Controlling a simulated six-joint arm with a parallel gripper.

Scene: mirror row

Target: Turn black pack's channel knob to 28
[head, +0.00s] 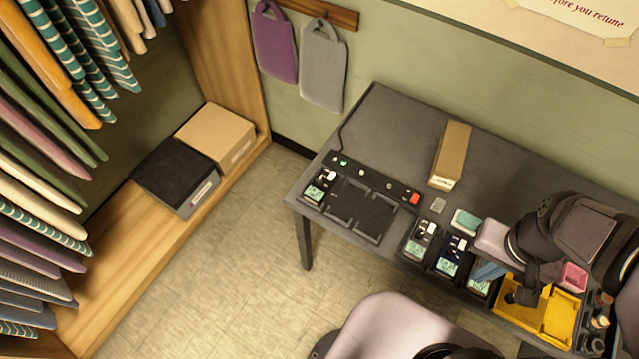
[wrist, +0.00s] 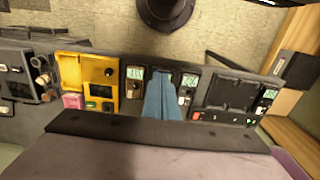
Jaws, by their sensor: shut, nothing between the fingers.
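Three dark radio packs with lit greenish displays and small knobs stand in a row at the desk's front edge. The left one (head: 418,241) looks black, the middle one (head: 452,255) navy, and the right one (head: 479,287) dark and partly covered by my gripper. Another dark pack (head: 320,187) sits in the charging dock. The display numbers are too small to read. My gripper (head: 484,274) has blue fingers, shut and empty, over the right part of the row. In the wrist view its fingers (wrist: 164,82) hide the middle pack, between two visible packs (wrist: 135,80) (wrist: 188,82).
The charging dock (head: 362,212) has empty bays to the left. A chair (head: 400,330) is in front.

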